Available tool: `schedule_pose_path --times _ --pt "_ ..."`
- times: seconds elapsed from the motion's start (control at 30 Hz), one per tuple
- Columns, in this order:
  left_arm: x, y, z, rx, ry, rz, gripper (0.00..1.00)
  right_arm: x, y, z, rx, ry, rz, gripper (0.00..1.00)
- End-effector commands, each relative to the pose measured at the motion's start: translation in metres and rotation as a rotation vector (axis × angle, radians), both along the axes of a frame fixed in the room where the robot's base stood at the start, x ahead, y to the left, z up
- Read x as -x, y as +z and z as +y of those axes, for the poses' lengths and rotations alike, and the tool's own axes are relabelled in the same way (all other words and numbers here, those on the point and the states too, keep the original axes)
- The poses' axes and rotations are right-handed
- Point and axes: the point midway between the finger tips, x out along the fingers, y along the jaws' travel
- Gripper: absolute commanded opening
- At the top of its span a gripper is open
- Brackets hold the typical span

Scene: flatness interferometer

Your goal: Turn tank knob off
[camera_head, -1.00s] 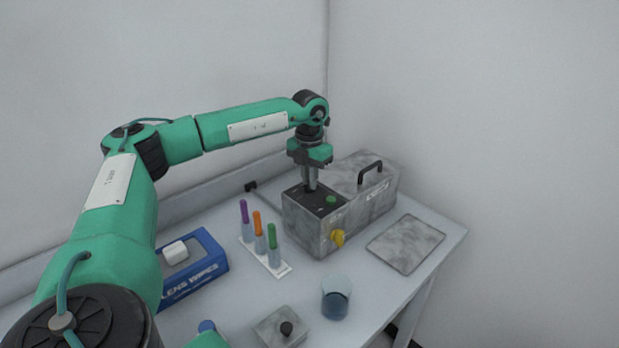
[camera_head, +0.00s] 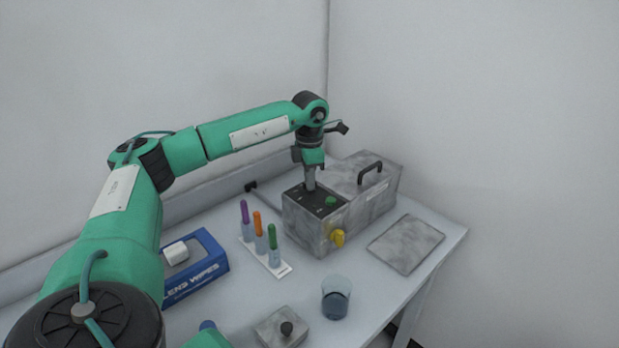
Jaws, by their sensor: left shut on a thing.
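The tank (camera_head: 318,232) is a grey mottled metal box with a black top panel (camera_head: 301,196) at its front end. My right gripper is not in view.
A rack of capped tubes (camera_head: 264,254) stands left of the tank, with a blue lens wipes box (camera_head: 196,282) beyond it. A beaker of dark liquid (camera_head: 336,298), a small block with a black knob (camera_head: 281,331) and a grey plate (camera_head: 406,244) lie nearer or right.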

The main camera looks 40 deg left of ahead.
Motion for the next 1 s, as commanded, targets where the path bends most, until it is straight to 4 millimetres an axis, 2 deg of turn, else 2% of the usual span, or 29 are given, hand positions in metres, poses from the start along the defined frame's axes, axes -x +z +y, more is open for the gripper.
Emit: schedule_pose_path --times 0.33,0.7,1.0 --pt "0.0 0.001 0.0 0.0 -0.326 -0.001 0.0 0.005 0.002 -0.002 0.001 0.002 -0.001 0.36" --pt "0.0 0.001 0.0 0.0 -0.676 -0.003 0.0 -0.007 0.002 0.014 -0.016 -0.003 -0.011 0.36" --pt "-0.001 0.001 0.0 0.0 -0.914 -0.003 0.0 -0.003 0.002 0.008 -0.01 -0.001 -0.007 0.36"
